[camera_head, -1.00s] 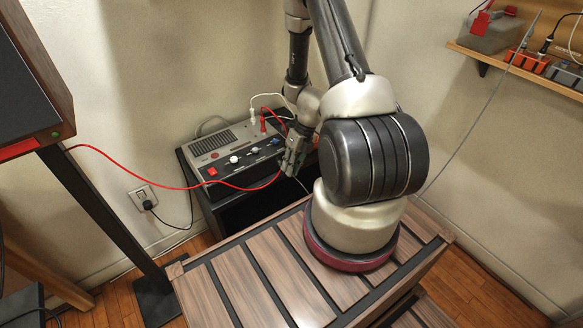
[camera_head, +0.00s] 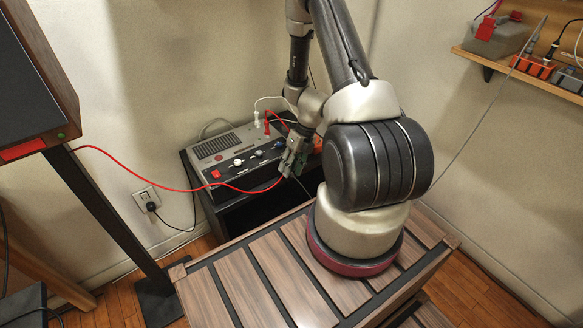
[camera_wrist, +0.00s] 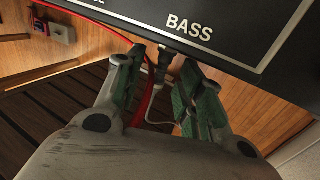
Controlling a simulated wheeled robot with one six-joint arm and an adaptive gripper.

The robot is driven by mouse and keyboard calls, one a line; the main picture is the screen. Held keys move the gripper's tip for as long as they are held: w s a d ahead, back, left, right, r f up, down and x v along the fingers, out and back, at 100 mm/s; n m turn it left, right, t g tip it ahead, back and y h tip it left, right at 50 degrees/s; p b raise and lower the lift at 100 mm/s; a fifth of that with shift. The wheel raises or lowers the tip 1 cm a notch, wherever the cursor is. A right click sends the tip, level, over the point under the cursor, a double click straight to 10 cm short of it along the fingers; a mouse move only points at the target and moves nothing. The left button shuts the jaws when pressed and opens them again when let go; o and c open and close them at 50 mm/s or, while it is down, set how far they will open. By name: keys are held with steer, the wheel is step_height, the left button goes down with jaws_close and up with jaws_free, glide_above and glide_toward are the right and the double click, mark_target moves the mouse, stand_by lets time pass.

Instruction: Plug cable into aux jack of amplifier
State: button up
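The amplifier (camera_head: 221,147) is a grey box with knobs and a red switch on its sloped front, in the head view. The lower edge of its black panel (camera_wrist: 235,35), with the label BASS, fills the top of the wrist view. My gripper (camera_wrist: 163,62) is at this edge, its green-padded fingers apart.
A red cable (camera_head: 180,189) runs from the speaker (camera_head: 35,75) at left to the amplifier; it passes between my fingers in the wrist view. The amplifier stands on a black stand (camera_head: 235,205). A wooden shelf (camera_head: 500,72) with several devices is at upper right.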

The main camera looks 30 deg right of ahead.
steer(key=v, duration=1.2)
steer(key=shift+w, duration=0.1)
steer(key=s+a+r+n+t+h, duration=0.1)
steer(key=s+a+r+n, duration=0.1)
steer(key=s+r+n, duration=0.4)
steer(key=s+a+r+n+t+h, duration=0.2)
steer(key=s+r+n, duration=0.4)
steer(key=r+n, duration=1.1)
steer(key=s+a+r+n+t+h, duration=0.1)
steer(key=s+a+r+n, duration=0.3)
steer(key=s+r+n, duration=0.3)
step_height(320, 180, up, 4)
steer(key=n, duration=0.5)
steer(key=shift+a+r+n, duration=0.2)
steer(key=shift+n, duration=0.1)
